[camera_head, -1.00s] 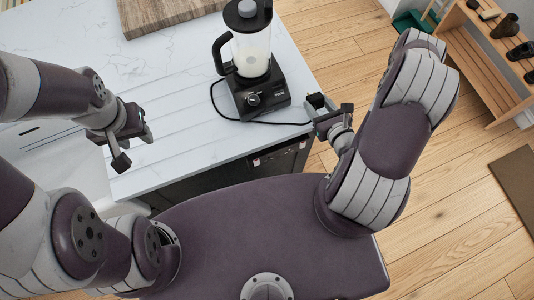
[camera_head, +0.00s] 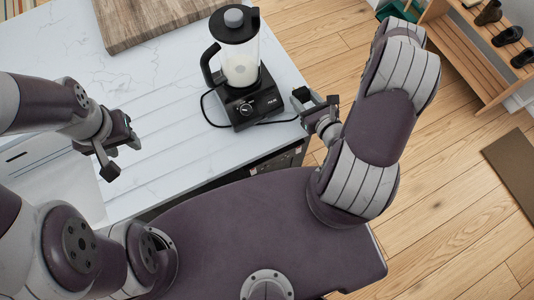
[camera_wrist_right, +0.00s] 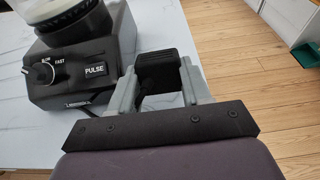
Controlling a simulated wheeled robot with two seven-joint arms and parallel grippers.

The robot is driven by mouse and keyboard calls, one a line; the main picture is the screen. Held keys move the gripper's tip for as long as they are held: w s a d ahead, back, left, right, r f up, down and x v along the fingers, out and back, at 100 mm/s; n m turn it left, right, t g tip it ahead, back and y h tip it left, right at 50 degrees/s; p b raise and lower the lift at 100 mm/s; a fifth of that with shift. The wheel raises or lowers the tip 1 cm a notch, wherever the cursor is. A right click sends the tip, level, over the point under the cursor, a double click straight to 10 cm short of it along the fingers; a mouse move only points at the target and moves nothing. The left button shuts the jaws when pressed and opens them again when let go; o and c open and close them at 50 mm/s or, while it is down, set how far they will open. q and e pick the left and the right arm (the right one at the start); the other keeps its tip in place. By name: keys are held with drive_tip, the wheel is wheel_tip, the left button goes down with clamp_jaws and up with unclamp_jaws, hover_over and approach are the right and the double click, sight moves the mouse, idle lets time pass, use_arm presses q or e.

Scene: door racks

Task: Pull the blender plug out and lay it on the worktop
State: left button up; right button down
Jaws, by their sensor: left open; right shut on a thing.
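The blender (camera_head: 240,70) stands upright on the white worktop (camera_head: 165,120), with a black base, a knob and a clear jar. Its black cord runs from the base along the worktop to the right edge. My right gripper (camera_head: 316,106) is just right of the blender, by the worktop's right edge. In the right wrist view it is shut on the black plug (camera_wrist_right: 163,70), beside the blender base (camera_wrist_right: 90,65). I cannot tell whether the plug touches the worktop. My left gripper (camera_head: 122,155) is open and empty over the left part of the worktop.
A wooden board (camera_head: 150,20) lies at the back of the worktop. A wooden rack with shoes (camera_head: 490,55) stands at the far right on the wooden floor. The worktop left of the blender is clear.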

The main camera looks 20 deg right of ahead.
drive_tip(key=shift+w+f, duration=0.15)
drive_tip(key=shift+f, duration=0.35)
drive_tip(key=shift+f+b, duration=0.45)
drive_tip(key=shift+b, duration=0.25)
drive_tip(key=shift+f+b, duration=0.4)
drive_tip(key=shift+f, duration=0.15)
drive_tip(key=shift+c, duration=2.1)
unclamp_jaws()
